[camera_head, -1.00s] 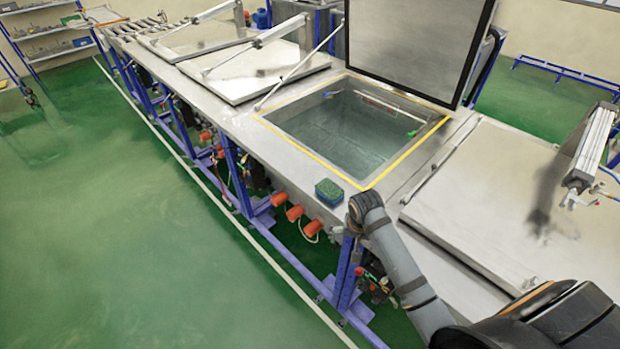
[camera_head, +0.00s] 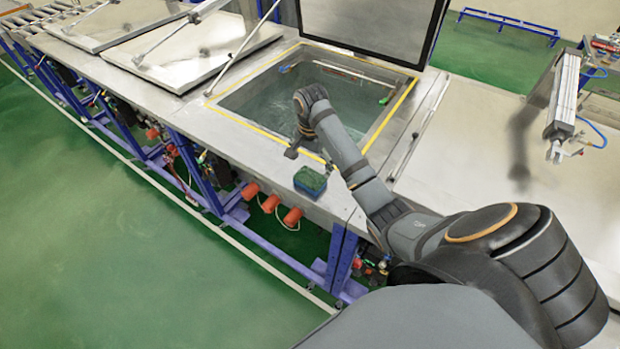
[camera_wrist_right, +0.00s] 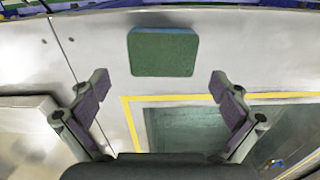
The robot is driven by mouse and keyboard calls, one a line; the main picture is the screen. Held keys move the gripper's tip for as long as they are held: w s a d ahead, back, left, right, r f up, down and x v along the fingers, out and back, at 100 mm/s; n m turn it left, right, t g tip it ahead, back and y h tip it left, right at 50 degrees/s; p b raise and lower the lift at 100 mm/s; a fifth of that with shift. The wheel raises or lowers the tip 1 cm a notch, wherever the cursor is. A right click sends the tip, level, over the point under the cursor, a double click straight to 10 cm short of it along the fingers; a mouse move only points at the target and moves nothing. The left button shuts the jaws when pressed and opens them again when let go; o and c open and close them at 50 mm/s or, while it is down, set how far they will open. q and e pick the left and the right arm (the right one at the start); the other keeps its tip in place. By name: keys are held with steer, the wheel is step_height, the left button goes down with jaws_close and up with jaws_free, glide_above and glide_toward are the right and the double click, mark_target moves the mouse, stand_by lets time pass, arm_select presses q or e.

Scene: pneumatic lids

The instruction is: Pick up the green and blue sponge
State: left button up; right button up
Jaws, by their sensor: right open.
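The green and blue sponge (camera_head: 310,181) lies on the metal bench top, near its front edge and beside the front corner of the open tank. Its top is green and its side is blue. In the right wrist view the sponge (camera_wrist_right: 163,52) sits ahead of the fingertips, roughly centred between them. My right gripper (camera_head: 312,158) is beside the sponge on its tank side, partly hidden by my own arm. In the right wrist view the right gripper (camera_wrist_right: 160,83) is open, with its two fingers wide apart and nothing between them. My left gripper is not in view.
The open tank (camera_head: 225,108) with a yellow border holds water, its raised lid (camera_head: 375,30) standing behind. Closed lids (camera_head: 205,55) with pneumatic cylinders lie to the left, and another flat lid (camera_head: 480,150) to the right. Orange knobs (camera_head: 270,204) stick out below the front edge.

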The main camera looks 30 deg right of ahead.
mark_target(310, 177)
steer(key=shift+w+f+b, duration=0.2)
steer(key=shift+f+b, duration=0.25)
steer(key=shift+f, duration=0.35)
step_height(310, 177, down, 2)
steer(key=b, duration=0.2)
steer(key=shift+s+f+b, duration=0.15)
steer(key=shift+f+b, duration=0.1)
steer(key=shift+b, duration=0.15)
steer(key=shift+f, duration=0.4)
steer(key=shift+w+f+p, duration=0.2)
steer(key=shift+f+p, duration=0.1)
steer(key=shift+s, duration=0.15)
steer(key=c, duration=0.5)
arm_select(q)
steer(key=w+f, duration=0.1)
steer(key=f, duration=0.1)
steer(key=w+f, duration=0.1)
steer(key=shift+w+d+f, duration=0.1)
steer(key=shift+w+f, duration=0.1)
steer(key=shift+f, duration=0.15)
arm_select(e)
steer(key=shift+o, duration=0.2)
